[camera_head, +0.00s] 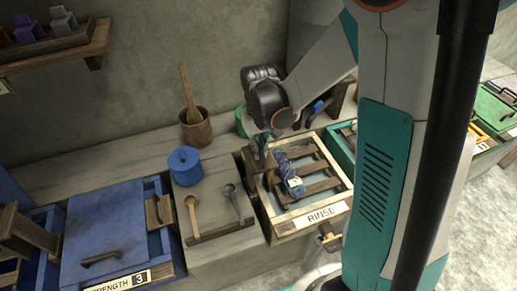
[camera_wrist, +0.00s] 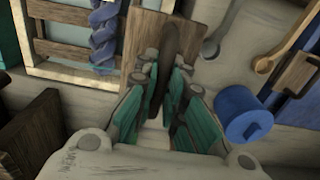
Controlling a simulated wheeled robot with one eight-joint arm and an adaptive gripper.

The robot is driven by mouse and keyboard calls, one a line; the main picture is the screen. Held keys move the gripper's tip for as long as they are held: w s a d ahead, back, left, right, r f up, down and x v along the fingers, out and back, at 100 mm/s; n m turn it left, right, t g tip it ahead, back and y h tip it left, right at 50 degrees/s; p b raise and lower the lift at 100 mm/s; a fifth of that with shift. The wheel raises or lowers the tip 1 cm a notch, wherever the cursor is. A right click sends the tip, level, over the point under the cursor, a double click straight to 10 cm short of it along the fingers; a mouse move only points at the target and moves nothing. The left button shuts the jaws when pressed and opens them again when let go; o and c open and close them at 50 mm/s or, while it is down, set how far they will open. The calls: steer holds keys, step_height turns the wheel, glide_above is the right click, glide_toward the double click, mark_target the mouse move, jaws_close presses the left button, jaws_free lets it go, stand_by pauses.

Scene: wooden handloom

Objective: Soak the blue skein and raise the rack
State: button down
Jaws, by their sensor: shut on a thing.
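The blue skein (camera_head: 287,170), twisted and with a pale tag, lies across the brown slatted rack (camera_head: 322,185) in the tub labelled RINSE (camera_head: 283,228). It also shows at the top left of the wrist view (camera_wrist: 104,38). My gripper (camera_head: 261,150) is at the left side of the rinse tub, apart from the skein. In the wrist view my gripper (camera_wrist: 168,80) has its fingers on either side of a dark wooden handle (camera_wrist: 172,42), shut on it.
A blue lidded pot (camera_head: 184,165) and two ladles (camera_head: 192,210) stand left of the rinse tub. A blue tub labelled STRENGTH 3 (camera_head: 120,282) has a lid with a handle. A wooden mortar (camera_head: 195,128) stands behind. My arm hides part of the right-hand tubs.

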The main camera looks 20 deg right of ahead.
steer(key=shift+r+p, duration=1.2)
steer(key=shift+r, duration=0.8)
steer(key=shift+c, duration=2)
jaws_free()
step_height(320, 180, up, 7)
steer(key=p, duration=0.4)
steer(key=shift+p, duration=0.35)
steer(key=shift+r, duration=0.1)
